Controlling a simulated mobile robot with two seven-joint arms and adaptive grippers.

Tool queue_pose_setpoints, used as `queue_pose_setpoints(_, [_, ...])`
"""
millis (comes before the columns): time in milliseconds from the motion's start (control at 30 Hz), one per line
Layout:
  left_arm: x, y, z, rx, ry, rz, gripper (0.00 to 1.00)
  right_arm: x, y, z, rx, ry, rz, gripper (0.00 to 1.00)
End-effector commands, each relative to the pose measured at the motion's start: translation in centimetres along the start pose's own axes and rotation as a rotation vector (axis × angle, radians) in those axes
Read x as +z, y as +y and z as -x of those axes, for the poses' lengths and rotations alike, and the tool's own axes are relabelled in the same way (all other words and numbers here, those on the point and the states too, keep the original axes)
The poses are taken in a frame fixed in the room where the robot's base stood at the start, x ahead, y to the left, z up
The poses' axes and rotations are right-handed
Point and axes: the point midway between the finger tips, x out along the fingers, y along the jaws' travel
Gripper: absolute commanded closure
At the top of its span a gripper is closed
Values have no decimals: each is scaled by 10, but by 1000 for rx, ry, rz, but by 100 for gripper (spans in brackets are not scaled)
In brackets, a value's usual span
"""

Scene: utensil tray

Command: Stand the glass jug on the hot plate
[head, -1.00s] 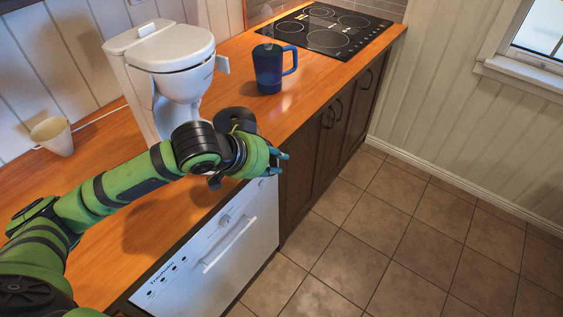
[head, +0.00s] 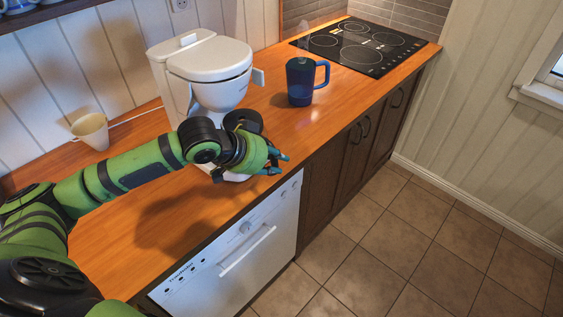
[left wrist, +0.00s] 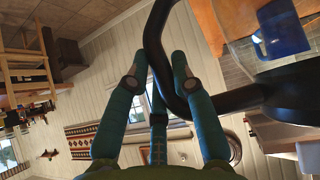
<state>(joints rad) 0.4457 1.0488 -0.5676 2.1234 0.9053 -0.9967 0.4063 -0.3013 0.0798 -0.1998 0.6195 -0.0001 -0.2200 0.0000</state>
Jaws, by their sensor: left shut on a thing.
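My left gripper (head: 277,163) is closed around the black handle (left wrist: 166,95) of the jug, which shows between its teal fingers in the left wrist view. The jug's round black top (head: 244,119) shows just behind my gripper in the head view. Its glass is mostly hidden by my gripper and wrist. The white coffee maker (head: 210,60) stands on the counter right behind the jug. Its hot plate at the foot is hidden by my arm, so I cannot tell whether the jug touches it. My right gripper is not in view.
A blue mug (head: 299,84) stands right of the coffee maker on the wooden counter (head: 150,225). A black cooktop (head: 362,45) lies farther back. A cream filter cone (head: 91,131) stands at left by the wall. A white dishwasher (head: 232,245) is below the counter edge.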

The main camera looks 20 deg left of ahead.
Motion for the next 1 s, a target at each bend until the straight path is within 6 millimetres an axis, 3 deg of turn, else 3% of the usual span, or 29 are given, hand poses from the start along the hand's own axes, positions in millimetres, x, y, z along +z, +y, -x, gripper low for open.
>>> queue_pose_setpoints(700, [3,-49,10,-3,3,-2,100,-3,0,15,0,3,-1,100])
queue_pose_setpoints(1000, [4,-58,11,-2,5,-2,100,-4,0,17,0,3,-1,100])
